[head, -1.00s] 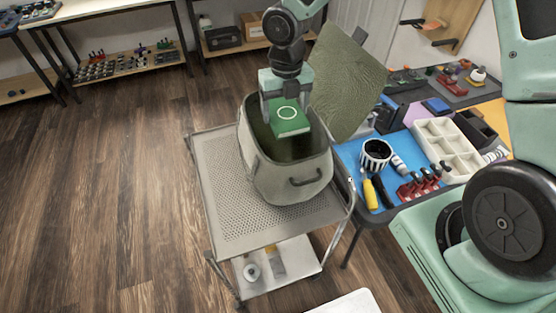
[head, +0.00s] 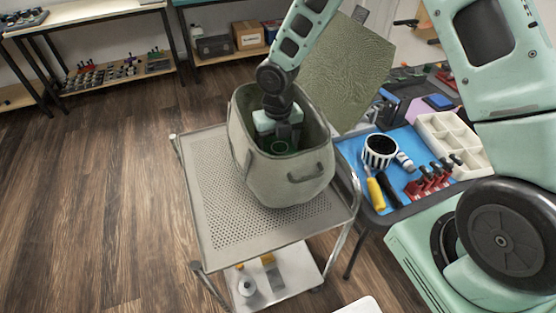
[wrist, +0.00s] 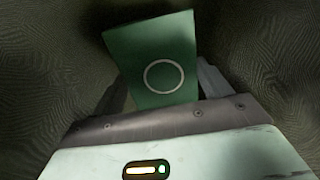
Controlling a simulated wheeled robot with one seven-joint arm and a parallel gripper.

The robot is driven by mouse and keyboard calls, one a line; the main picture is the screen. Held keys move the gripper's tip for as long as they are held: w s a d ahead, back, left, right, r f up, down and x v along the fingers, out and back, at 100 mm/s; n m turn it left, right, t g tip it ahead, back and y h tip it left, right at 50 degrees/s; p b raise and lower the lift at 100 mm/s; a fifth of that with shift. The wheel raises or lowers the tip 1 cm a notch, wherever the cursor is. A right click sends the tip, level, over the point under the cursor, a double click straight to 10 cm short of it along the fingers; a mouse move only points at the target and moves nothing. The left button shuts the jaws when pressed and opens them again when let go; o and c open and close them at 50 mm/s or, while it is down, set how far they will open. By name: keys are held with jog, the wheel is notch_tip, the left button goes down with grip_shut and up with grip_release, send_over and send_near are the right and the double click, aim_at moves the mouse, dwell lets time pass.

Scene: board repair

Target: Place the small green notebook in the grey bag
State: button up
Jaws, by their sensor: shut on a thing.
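The grey bag (head: 290,180) stands upright and open on the perforated top of a cart, with its lid raised behind it. My gripper (head: 283,138) reaches down inside the bag, below its rim. It is shut on the small green notebook (wrist: 153,62), which has a pale ring on its cover. In the head view the notebook (head: 281,148) shows only partly, down in the shaded bag. In the wrist view the bag's dark inner walls (wrist: 45,60) surround it. I cannot tell whether the notebook touches the bag's bottom.
The cart's perforated top (head: 215,200) is clear left of the bag. A blue-matted table (head: 352,150) on the right holds a striped cup (head: 379,150), a yellow-handled tool (head: 376,194) and a white divided tray (head: 455,140). The raised lid (head: 345,70) stands behind the bag.

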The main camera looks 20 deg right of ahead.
aim_at(278, 157)
jog(key=shift+f, duration=2.6)
jog(key=shift+f, duration=0.15)
jog(key=o, duration=1.1)
notch_tip(278, 157, up, 12)
jog(key=shift+r+p, duration=0.15)
jog(key=shift+p, duration=0.2)
jog(key=shift+r, duration=0.15)
